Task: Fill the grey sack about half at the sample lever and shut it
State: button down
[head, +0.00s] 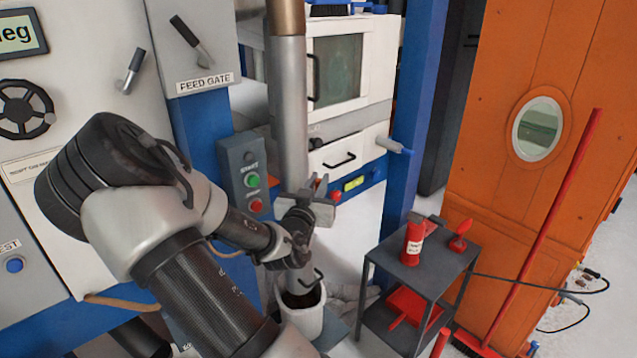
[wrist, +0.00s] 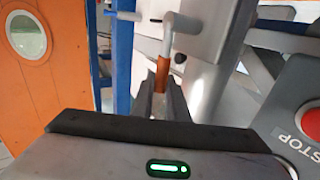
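The lever carries no readable label. A pale, open-topped container (head: 302,322), which looks like the sack, stands low beneath my gripper. Its inside looks dark brown; its fill level is unclear. A dark hooked piece hangs over its mouth.
A dark two-shelf cart (head: 417,262) holds a red bottle (head: 412,243) and a red scoop. A red broom (head: 545,220) leans against the orange cabinet (head: 520,60). The button box (head: 247,175) is left of the pipe. A red STOP button (wrist: 312,118) is close on the right.

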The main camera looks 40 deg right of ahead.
jog(key=a+b, duration=0.1)
jog(key=b, duration=0.2)
jog(key=shift+f+n+t+h, duration=0.3)
jog(key=shift+f+n+h, duration=0.1)
jog(key=a+n+t+b, duration=0.1)
jog(key=b, duration=0.3)
jog(key=a+n+t+h+b, duration=0.1)
jog(key=n+t+b, duration=0.1)
jog(key=b, duration=0.1)
jog(key=a+f+n+t+h+b, duration=0.1)
jog(key=b, duration=0.3)
jog(key=shift+s+a+n+t+b, duration=0.2)
jog(key=shift+a+n+t+b, duration=0.1)
jog(key=shift+a+t, duration=0.1)
jog(key=c, duration=1.7)
grip_release()
jog(key=shift+r, duration=0.1)
jog(key=shift+c, duration=0.2)
